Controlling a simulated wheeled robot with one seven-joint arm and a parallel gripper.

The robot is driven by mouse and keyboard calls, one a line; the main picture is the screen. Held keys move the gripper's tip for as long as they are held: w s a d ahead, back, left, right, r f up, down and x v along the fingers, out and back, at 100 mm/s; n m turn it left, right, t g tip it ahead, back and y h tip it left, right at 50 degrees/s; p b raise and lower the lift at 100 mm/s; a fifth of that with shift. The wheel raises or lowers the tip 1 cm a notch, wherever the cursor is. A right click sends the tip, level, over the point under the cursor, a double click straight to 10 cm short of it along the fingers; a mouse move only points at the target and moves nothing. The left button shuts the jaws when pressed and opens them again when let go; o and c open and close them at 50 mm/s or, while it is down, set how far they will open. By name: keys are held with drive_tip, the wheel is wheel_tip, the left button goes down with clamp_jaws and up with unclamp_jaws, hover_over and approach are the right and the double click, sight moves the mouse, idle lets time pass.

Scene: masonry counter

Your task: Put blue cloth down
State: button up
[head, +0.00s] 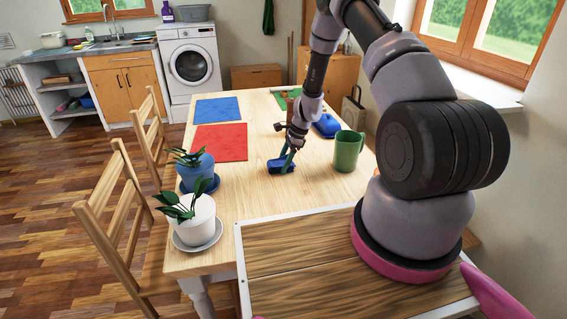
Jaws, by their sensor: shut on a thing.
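A blue cloth (279,167), folded into a small dark-blue bundle, is at the middle of the wooden table (255,192). My gripper (289,158) points down and is shut on it. The cloth is at or just above the tabletop; I cannot tell whether it touches. The fingers partly hide it. A flat blue mat (217,108) and a red mat (220,142) lie to the left, and a green mat (285,97) shows behind my arm.
A green mug (348,151) stands close to the right of my gripper. Another blue item (326,126) lies behind the mug. Two potted plants, in a blue pot (194,174) and a white pot (196,219), stand at the left edge. The tabletop in front of the cloth is clear.

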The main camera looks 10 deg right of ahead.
drive_tip(key=shift+f, duration=0.15)
drive_tip(key=o, duration=1.3)
drive_tip(key=s+d+r+n+t, duration=0.1)
drive_tip(key=d+r+n, duration=0.1)
drive_tip(key=r, duration=1.3)
drive_tip(key=s+d+r+n+t, duration=0.1)
drive_tip(key=s+d+r+n, duration=0.1)
drive_tip(key=r, duration=1.2)
drive_tip(key=s+r+n+t+h, duration=0.1)
drive_tip(key=s+r+n, duration=0.2)
drive_tip(key=s+r, duration=0.6)
drive_tip(key=s+r+n+t+h, duration=0.1)
drive_tip(key=s+r+n+t, duration=0.15)
drive_tip(key=s+r, duration=0.6)
drive_tip(key=s+r+n+t, duration=0.1)
drive_tip(key=s+r+n, duration=0.3)
drive_tip(key=s, duration=0.5)
wheel_tip(320, 180, up, 2)
drive_tip(key=shift+s+d+r+t+h, duration=0.1)
drive_tip(key=shift+s+d+t+h, duration=0.25)
drive_tip(key=shift+d, duration=0.1)
